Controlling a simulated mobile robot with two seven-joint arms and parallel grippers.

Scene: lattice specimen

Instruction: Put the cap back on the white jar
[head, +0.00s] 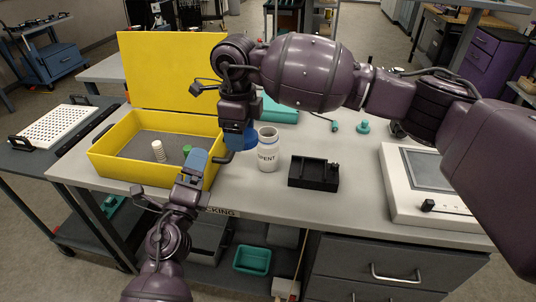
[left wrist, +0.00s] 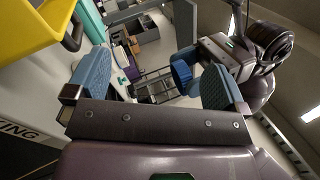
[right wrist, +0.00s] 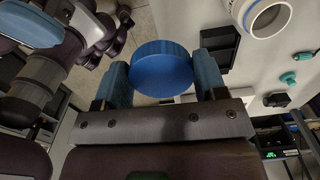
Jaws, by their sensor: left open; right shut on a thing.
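The white jar (head: 267,153) stands upright and uncapped on the bench, with dark lettering on its side. Its open mouth also shows at the top right of the right wrist view (right wrist: 262,16). My right gripper (head: 238,138) is shut on the round blue cap (right wrist: 161,68), just left of the jar in the head view. The cap (head: 251,139) is partly hidden there by the gripper and is apart from the mouth in the right wrist view. My left gripper (head: 194,165) is open and empty, left of the jar near the yellow box's front; its fingers show apart in the left wrist view (left wrist: 152,88).
An open yellow box (head: 150,180) with a white ribbed item (head: 158,151) and a green item stands at left. A black tray (head: 314,174) sits right of the jar, and a white device (head: 400,205) further right. Bench in front of the jar is clear.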

